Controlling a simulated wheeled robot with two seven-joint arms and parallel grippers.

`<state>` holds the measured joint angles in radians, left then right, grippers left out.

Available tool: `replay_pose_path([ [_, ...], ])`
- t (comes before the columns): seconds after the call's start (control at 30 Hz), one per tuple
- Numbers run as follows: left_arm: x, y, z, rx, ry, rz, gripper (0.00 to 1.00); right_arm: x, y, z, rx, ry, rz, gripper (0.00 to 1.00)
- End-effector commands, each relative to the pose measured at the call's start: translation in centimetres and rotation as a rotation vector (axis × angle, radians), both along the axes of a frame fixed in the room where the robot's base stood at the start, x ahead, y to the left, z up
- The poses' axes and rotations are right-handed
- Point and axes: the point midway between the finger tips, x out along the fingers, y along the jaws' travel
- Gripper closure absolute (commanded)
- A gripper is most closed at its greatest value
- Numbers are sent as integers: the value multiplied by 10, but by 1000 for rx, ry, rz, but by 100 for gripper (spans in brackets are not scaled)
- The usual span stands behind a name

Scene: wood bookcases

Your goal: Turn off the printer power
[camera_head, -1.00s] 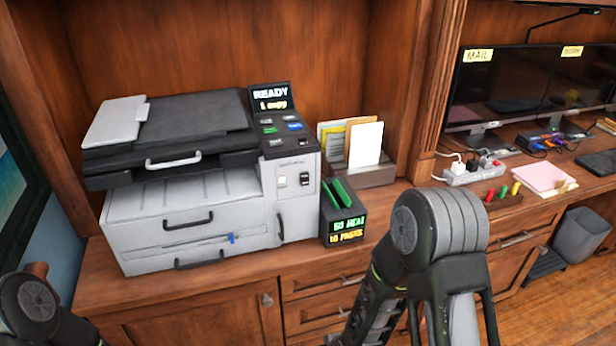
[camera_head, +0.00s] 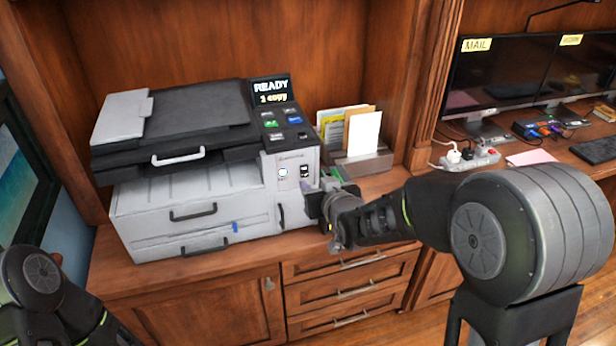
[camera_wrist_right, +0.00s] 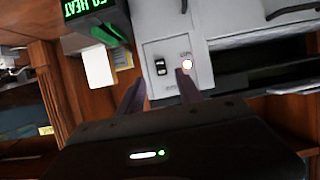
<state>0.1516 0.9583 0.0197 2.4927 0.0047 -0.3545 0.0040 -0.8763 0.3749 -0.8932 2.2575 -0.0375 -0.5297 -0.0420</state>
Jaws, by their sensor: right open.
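The grey and black printer (camera_head: 190,192) stands on the wooden counter. Its screen (camera_head: 271,90) reads "READY 1 copy". On its right front are a black rocker switch (camera_head: 305,171) and a lit round button (camera_head: 283,173). My right gripper (camera_head: 322,195) is at the printer's right front corner, just below and right of the switch. In the right wrist view, the open, empty fingers (camera_wrist_right: 158,88) point at the panel, with the switch (camera_wrist_right: 160,67) between the tips and the lit button (camera_wrist_right: 187,64) by one tip. Contact cannot be told. My left gripper is out of view; only its arm shows.
A black holder (camera_wrist_right: 95,28) with a green lit sign is beside the printer, mostly hidden by my right arm in the head view. A paper sorter (camera_head: 362,162) stands behind. A power strip (camera_head: 470,158) and monitors (camera_head: 500,80) are at right.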

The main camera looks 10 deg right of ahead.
Motion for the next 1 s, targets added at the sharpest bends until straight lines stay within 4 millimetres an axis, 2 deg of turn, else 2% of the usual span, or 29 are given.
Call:
replay_pose_path([
  [0.5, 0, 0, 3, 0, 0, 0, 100, 62, 3, -26, -1, 2, -1, 58],
  [0.87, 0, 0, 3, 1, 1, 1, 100, 67, 5, -28, 1, 1, 1, 58],
  [1.0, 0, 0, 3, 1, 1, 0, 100, 66, 5, -28, 0, 1, 1, 70],
])
